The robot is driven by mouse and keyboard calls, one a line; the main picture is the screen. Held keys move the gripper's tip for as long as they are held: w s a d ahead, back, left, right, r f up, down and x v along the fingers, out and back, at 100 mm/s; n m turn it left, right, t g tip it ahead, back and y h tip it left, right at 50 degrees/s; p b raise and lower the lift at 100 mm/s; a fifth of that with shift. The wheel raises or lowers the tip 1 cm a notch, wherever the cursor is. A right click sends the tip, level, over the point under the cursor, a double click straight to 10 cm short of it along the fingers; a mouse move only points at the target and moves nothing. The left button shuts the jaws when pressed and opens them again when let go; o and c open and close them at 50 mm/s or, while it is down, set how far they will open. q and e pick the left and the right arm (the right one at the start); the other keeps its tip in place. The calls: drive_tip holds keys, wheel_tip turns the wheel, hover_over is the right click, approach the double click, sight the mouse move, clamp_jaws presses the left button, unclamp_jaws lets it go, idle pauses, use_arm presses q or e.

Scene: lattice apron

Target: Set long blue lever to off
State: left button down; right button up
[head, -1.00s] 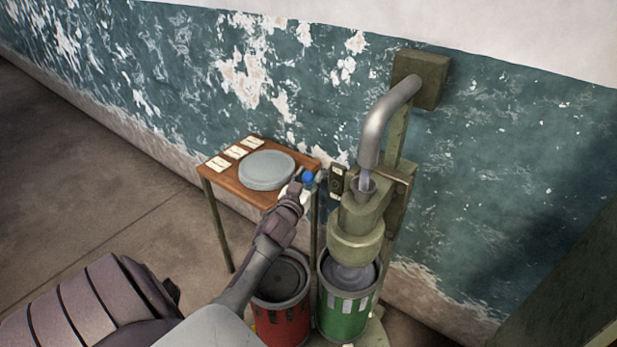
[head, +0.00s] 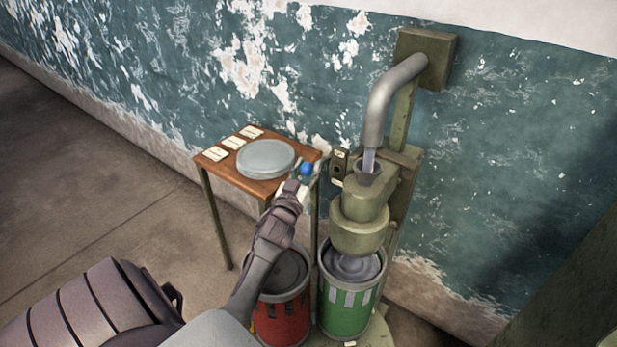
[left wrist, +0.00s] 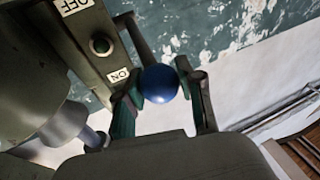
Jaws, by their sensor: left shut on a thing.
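The long blue lever shows its blue ball knob (head: 307,169) between the table and the machine. My left gripper (head: 299,180) comes up to it from below left. In the left wrist view the blue knob (left wrist: 159,83) sits between the two green-padded fingers (left wrist: 158,96), which are shut on it. A dark shaft (left wrist: 138,38) runs from the knob to the upper left. Beside it is the switch box (left wrist: 92,50) with an "OFF" label (left wrist: 75,6) and an "ON" label (left wrist: 121,75); the knob is nearer "ON". The lever's pivot is not clear. My right gripper is not in view.
The green machine (head: 360,220) stands right of the gripper under a bent pipe (head: 383,105). A green bucket (head: 346,312) and a red bucket (head: 284,315) stand below. A small wooden table (head: 215,172) with a grey round lid (head: 265,159) is close on the left.

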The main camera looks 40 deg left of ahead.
use_arm(q)
wheel_tip(320, 180, down, 9)
drive_tip(key=t+y+b, duration=0.1)
drive_tip(key=b, duration=0.8)
drive_tip(key=shift+w+f+n+t+b, duration=0.2)
drive_tip(key=shift+w+n+t+b, duration=0.1)
drive_tip(key=shift+w+n+b, duration=0.1)
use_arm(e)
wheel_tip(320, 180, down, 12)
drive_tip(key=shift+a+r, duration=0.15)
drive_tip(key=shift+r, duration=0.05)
use_arm(q)
drive_tip(key=c, duration=0.7)
unclamp_jaws()
drive_tip(key=shift+r, duration=0.1)
drive_tip(key=v, duration=1.2)
